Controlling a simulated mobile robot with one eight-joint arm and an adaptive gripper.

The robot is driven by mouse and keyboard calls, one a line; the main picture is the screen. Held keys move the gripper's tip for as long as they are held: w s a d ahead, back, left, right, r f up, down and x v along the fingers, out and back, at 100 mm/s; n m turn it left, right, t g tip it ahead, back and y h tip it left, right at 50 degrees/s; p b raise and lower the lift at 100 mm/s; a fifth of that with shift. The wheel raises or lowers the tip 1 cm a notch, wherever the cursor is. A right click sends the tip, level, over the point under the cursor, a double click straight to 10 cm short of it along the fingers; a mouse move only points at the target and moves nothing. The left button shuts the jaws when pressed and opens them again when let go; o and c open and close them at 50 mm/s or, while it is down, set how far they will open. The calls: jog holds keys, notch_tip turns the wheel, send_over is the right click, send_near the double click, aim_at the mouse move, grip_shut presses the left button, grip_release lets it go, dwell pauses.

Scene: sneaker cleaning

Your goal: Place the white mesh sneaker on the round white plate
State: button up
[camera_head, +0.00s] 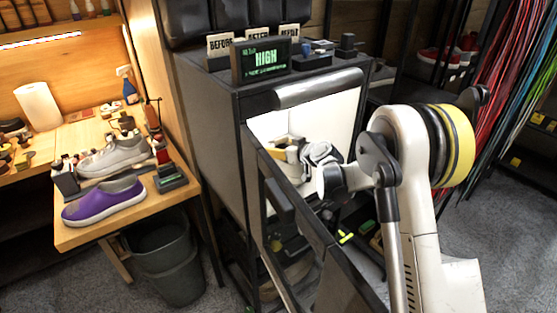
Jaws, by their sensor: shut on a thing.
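My gripper (308,158) is inside the bright white box at the top of the dark cabinet, partly hidden by my own wrist. I cannot make out the round white plate; my arm and the open door hide much of the box floor. A pale grey-white sneaker (115,157) sits on the wooden bench at the left, apart from my gripper.
The cabinet's dark door (290,230) hangs open in front, close to my arm. A purple shoe (104,202) lies on the bench (75,238). A green-lit display (262,60) and small signs stand on the cabinet. A grey bin (168,260) stands below.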

notch_tip(320, 180, down, 4)
jog(key=shift+r+b, duration=0.1)
jog(key=shift+b, duration=0.95)
jog(key=o, duration=1.4)
jog(key=shift+c, duration=0.2)
